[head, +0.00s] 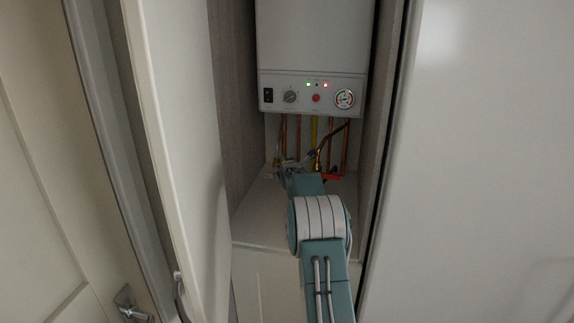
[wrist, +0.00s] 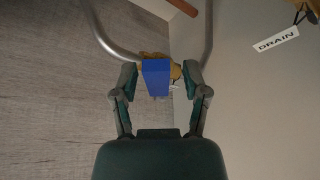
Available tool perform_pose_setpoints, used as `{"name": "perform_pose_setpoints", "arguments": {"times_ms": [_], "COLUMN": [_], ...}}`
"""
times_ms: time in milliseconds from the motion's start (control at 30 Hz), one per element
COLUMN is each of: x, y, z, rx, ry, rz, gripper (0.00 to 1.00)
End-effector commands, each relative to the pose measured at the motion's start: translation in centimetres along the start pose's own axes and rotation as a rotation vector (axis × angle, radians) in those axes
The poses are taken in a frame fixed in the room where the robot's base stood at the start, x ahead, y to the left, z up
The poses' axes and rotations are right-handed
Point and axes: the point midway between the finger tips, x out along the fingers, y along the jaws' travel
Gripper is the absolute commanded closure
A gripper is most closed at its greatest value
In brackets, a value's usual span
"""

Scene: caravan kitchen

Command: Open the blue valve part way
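The blue valve handle (wrist: 156,76) shows in the wrist view, on a brass body (wrist: 176,70) joined to bent grey metal pipe. My gripper (wrist: 159,80) is open, with one finger on each side of the blue handle. A gap shows between the handle and each finger, so I see no grip on it. In the head view my gripper (head: 284,166) reaches into the cupboard under the boiler, near the pipes. The blue handle cannot be made out there; my arm and gripper cover that spot.
A white boiler (head: 312,40) hangs above, with copper pipes (head: 345,150) below it. A red handle (head: 333,177) is right of my gripper. A "DRAIN" tag (wrist: 276,40) hangs at upper right. The open cupboard door (head: 175,130) stands left; cupboard walls are close on both sides.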

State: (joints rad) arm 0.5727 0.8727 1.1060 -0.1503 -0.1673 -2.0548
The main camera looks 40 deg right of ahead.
Motion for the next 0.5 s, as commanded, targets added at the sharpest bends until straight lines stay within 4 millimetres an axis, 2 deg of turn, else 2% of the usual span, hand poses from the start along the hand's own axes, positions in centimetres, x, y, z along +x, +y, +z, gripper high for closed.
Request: {"name": "perform_pose_setpoints", "arguments": {"times_ms": [267,500], "x": [-0.2,-2.2], "y": [0.1,0.2], "z": [0.2,0.3], "rx": [0.001,0.002], "ry": [-0.003,-0.002], "rz": [0.002,0.002], "gripper": [0.40,0.40]}}
